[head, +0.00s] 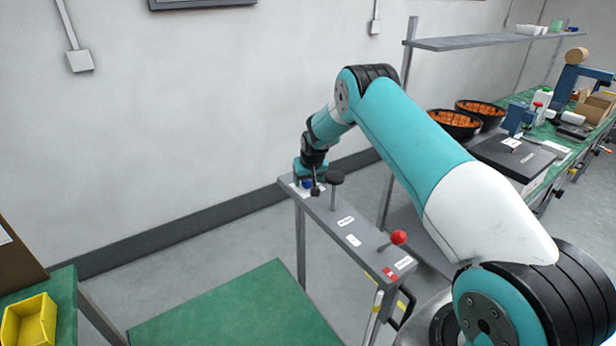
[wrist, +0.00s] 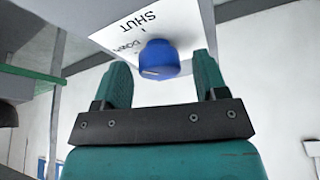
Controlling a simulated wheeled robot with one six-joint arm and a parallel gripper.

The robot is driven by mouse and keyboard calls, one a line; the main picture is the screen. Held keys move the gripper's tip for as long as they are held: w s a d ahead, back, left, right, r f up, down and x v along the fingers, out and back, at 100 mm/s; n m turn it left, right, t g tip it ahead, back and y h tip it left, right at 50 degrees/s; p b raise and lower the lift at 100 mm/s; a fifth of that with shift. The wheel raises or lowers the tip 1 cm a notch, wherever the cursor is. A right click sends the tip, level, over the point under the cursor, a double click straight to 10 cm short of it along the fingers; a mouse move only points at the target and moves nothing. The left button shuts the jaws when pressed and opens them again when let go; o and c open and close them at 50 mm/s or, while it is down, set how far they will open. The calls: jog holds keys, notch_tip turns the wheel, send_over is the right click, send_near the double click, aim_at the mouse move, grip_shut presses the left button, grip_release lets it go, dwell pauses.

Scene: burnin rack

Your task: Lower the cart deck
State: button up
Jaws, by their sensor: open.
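A blue knob (wrist: 158,58) stands on a white plate lettered "SHUT" and a smaller word that looks like "DOWN". In the wrist view my gripper (wrist: 161,72) is open, with one finger on each side of the knob; I cannot tell whether either touches it. In the head view my gripper (head: 307,184) is at the far end of a narrow grey panel (head: 366,236), and the knob is mostly hidden there. A flat green surface (head: 230,312) left of the panel may be the cart deck; I cannot tell.
A black knob (head: 336,178) and a red ball handle (head: 399,237) stand up from the panel. A yellow bin (head: 29,322) is at the lower left. Black bowls of orange pieces (head: 454,124) and a green-topped bench are at the right. Floor shows between wall and panel.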

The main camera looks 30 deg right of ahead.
jog(key=c, duration=0.9)
jog(key=shift+f, duration=0.1)
jog(key=shift+b, duration=0.35)
jog(key=shift+f+m+b, duration=0.15)
jog(key=shift+m+b, duration=0.45)
jog(key=shift+b, duration=0.05)
jog(key=m+h+b, duration=0.1)
jog(key=b, duration=0.1)
jog(key=shift+a+m+b, duration=0.1)
jog(key=shift+m+b, duration=0.2)
jog(key=shift+m, duration=0.1)
jog(key=shift+m+g+h+b, duration=0.4)
jog(key=shift+m+g+b, duration=0.2)
jog(key=shift+m+b, duration=0.75)
jog(key=shift+r, duration=0.2)
